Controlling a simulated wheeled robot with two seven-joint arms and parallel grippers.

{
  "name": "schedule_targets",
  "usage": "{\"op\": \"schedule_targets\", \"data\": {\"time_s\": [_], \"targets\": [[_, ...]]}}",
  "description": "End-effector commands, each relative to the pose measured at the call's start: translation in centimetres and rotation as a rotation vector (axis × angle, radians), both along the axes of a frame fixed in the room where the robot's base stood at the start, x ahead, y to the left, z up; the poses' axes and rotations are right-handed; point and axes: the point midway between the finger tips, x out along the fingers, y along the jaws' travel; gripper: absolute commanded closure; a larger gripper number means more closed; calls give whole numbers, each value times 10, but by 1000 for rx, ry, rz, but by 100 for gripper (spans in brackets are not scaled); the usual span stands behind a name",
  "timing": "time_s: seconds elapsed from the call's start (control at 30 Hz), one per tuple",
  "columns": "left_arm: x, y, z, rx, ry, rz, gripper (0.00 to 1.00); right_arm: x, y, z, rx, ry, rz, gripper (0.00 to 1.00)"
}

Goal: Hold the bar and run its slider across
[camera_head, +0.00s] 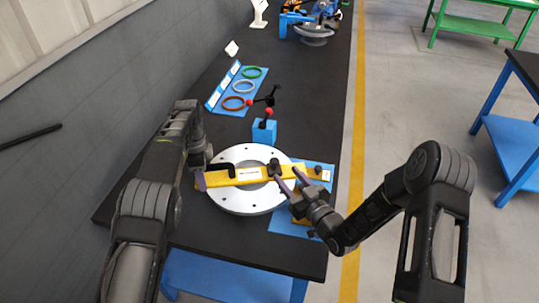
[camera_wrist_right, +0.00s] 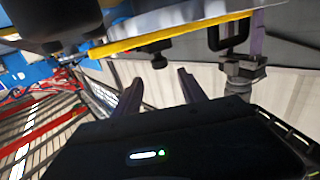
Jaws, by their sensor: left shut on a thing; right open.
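The yellow bar (camera_head: 240,176) lies across the white flanged ring (camera_head: 245,204). My left gripper (camera_head: 202,178) is shut on the bar's left end; in the right wrist view, the bar (camera_wrist_right: 185,36) runs across the top, with the left gripper (camera_wrist_right: 256,45) at its right. A dark slider knob (camera_head: 274,166) stands on the bar, right of its middle. My right gripper (camera_head: 289,181) is open at the bar's near side, close to this knob. In the wrist view its fingers (camera_wrist_right: 160,85) are apart with nothing between them. Contact with the slider cannot be told.
A black clamp (camera_head: 221,168) sits at the ring's left, and a dark knob (camera_head: 318,170) near the bar's right end. A blue mat (camera_head: 290,222) lies under the right end. Behind are a blue block with red-tipped rods (camera_head: 264,131) and a ring tray (camera_head: 222,92).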

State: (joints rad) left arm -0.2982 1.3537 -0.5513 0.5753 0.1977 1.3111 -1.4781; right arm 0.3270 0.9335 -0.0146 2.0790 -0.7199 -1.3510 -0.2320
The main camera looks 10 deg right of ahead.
Motion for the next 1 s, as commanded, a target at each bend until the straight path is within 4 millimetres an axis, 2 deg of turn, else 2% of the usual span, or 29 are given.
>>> {"op": "schedule_targets", "data": {"time_s": [0.17, 0.4, 0.6, 0.8, 1.0], "targets": [[0, 0, 0, 0, 0, -1, 100, 21, 10, 1, 1, -2, 2, 51], [0, 0, 0, 0, 0, -1, 100, 64, 28, 0, 2, -1, 2, 51], [0, 0, 0, 0, 0, -1, 100, 93, 39, 0, -1, 0, 1, 51], [0, 0, 0, 0, 0, -1, 100, 105, 44, 0, 1, 1, 0, 51], [0, 0, 0, 0, 0, -1, 100, 105, 44, 0, 1, 1, 0, 51]]}}
